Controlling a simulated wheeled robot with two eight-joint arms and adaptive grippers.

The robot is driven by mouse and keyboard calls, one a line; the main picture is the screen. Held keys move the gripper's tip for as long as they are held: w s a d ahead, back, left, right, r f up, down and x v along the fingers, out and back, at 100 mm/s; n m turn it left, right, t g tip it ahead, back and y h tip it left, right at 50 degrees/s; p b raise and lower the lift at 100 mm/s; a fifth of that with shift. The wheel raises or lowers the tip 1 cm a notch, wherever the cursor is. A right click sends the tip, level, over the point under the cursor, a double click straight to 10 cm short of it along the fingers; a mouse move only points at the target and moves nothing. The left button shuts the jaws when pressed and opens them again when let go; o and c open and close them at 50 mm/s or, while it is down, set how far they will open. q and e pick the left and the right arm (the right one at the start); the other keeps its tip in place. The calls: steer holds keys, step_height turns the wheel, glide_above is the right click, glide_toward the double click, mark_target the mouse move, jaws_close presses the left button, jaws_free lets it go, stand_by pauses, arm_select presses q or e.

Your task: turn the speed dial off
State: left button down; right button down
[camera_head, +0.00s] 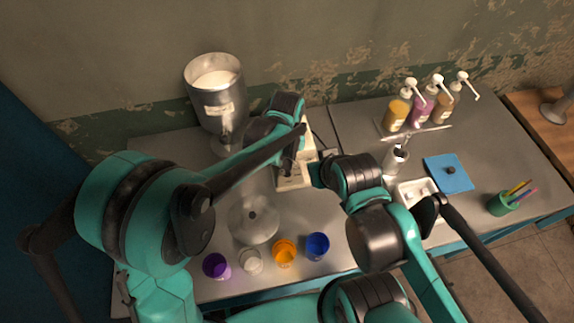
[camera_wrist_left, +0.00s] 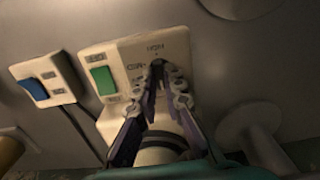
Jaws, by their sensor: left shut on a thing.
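The white control box (camera_wrist_left: 150,52) carries a green switch (camera_wrist_left: 104,80) and dial marks reading HIGH and MED. In the head view the box (camera_head: 297,180) stands near the middle of the counter, partly behind my arms. My left gripper (camera_head: 288,165) is down at this box. In the left wrist view my left gripper (camera_wrist_left: 159,78) has its fingertips together over the dial area, shut on the speed dial. The fingers hide the dial, so its setting cannot be read.
A metal hopper (camera_head: 216,102) with white liquid stands behind left. Purple (camera_head: 216,266), orange (camera_head: 285,253) and blue (camera_head: 317,246) cups line the front edge. Pump bottles (camera_head: 397,112) stand at the back right. A blue-switch box (camera_wrist_left: 45,82) sits beside the control box.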

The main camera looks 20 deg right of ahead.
arm_select(q)
steer(key=c, duration=1.6)
jaws_free()
step_height(320, 180, up, 12)
